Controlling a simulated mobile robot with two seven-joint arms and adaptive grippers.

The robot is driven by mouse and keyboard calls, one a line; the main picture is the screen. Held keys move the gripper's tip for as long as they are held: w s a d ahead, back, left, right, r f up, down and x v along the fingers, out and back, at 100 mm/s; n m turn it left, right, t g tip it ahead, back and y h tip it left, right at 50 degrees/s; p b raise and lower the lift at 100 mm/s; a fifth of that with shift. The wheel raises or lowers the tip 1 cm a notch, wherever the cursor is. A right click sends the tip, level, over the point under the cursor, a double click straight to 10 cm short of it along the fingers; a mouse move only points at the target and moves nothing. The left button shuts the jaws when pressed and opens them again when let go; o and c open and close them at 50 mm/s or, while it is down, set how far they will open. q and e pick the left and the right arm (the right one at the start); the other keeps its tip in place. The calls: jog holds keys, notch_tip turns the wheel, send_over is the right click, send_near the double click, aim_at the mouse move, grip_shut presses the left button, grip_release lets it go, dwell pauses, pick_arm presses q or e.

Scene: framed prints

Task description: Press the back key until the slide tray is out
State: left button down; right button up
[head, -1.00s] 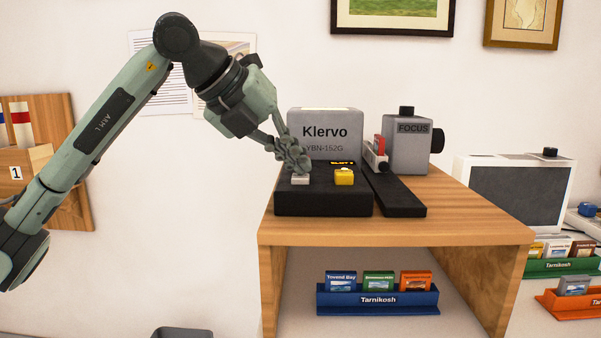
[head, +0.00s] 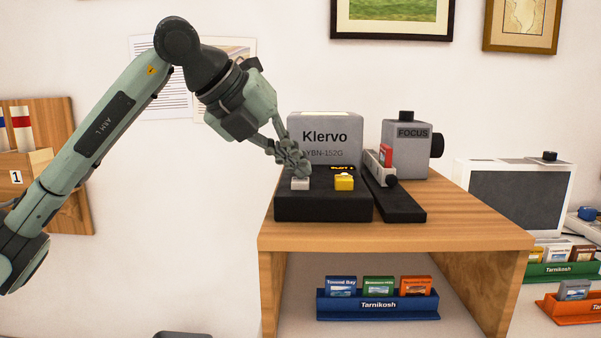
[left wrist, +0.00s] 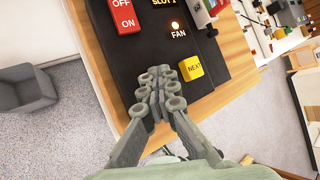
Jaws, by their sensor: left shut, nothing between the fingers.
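The grey Klervo projector (head: 325,150) stands on a wooden stand, with a black control base (head: 322,208) in front. On the base are a pale grey key (head: 300,184) and a yellow key (head: 344,183), which reads NEXT in the left wrist view (left wrist: 191,68). My left gripper (head: 302,170) is shut and empty, fingertips down at the pale key; I cannot tell if they touch. In the left wrist view the fingers (left wrist: 165,88) hide that key. The slide tray (head: 379,163), holding a red slide, sits on the black rail (head: 398,205) right of the projector, its dark knob towards me.
A FOCUS unit (head: 408,146) stands behind the rail. A red ON/OFF switch (left wrist: 124,16) and a lit FAN lamp (left wrist: 175,25) are on the base. A blue slide rack (head: 378,305) is under the wooden top (head: 455,225). A small screen (head: 512,192) stands right.

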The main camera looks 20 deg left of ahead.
aim_at(296, 180)
pick_arm(q)
jog(key=shift+r+p, duration=0.45)
jog(key=shift+r, duration=0.35)
notch_tip(296, 180, up, 5)
jog(key=p, duration=0.4)
dwell(0.5)
